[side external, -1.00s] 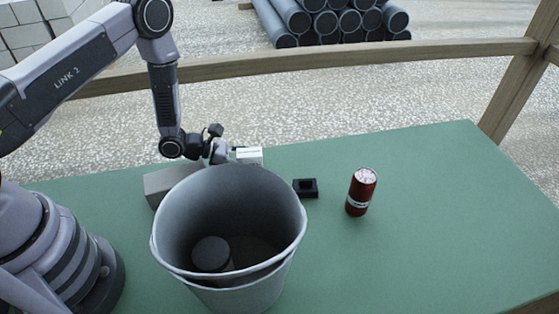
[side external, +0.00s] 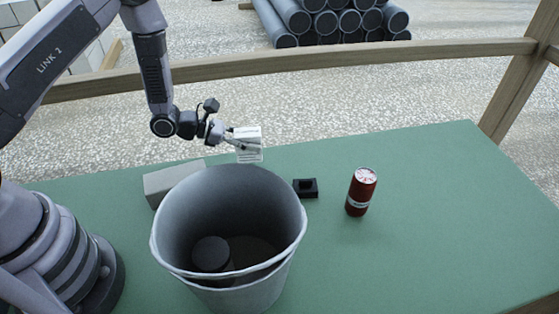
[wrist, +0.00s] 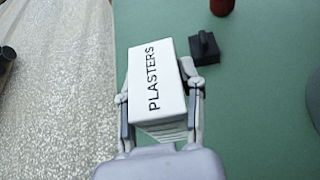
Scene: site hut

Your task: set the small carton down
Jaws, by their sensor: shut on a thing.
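The small carton (side external: 248,141) is white and held up behind the bucket's far rim in the side view. In the wrist view the carton (wrist: 158,75) shows the word PLASTERS on its top face. My gripper (side external: 240,144) is shut on it, with one finger along each side in the wrist view (wrist: 162,108). The carton appears to be above the green table (side external: 430,220), near its far edge; its exact height is hard to tell.
A large grey bucket (side external: 162,235) with a dark round thing (side external: 211,254) inside stands in front. A grey block (side external: 160,184) lies behind it on the left. A small black holder (side external: 306,188) and a red can (side external: 361,192) stand to the right. The table's right side is clear.

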